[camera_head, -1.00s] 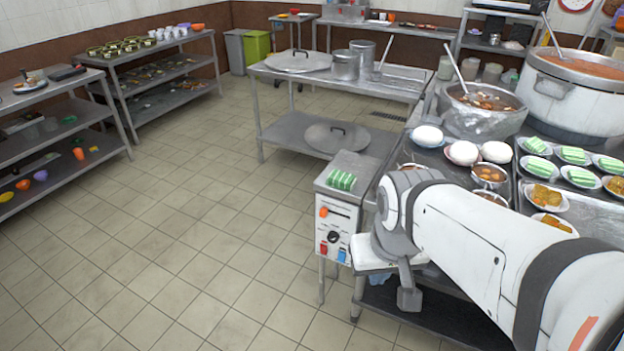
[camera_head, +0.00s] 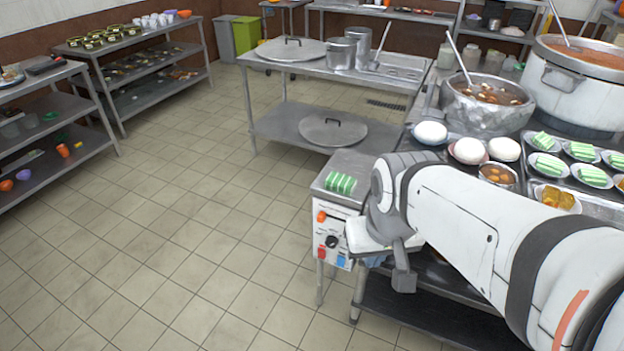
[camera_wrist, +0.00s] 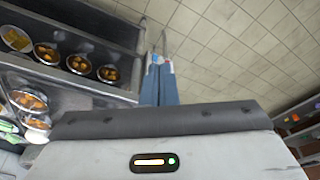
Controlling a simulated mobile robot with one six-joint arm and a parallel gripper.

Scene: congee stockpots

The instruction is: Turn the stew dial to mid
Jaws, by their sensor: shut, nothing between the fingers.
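A small metal control box (camera_head: 335,232) stands on legs at the left end of the counter. Its white front carries an orange knob (camera_head: 321,216), a black round dial (camera_head: 331,241), and red and blue switches below. Labels are too small to read, so I cannot tell which control is the stew dial. My arm covers the box's right side. In the wrist view my gripper (camera_wrist: 160,75) shows as two blue fingers, shut together and empty. A small whitish patch with red and blue lies just beyond the fingertips, perhaps the panel. In the head view the fingers are not clearly visible.
Green-and-white striped pieces (camera_head: 341,183) lie on the box top. The counter to the right holds white buns (camera_head: 467,150), bowls, plates and a stockpot (camera_head: 575,90). A steel table (camera_head: 300,120) stands behind. The tiled floor (camera_head: 200,250) to the left is clear.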

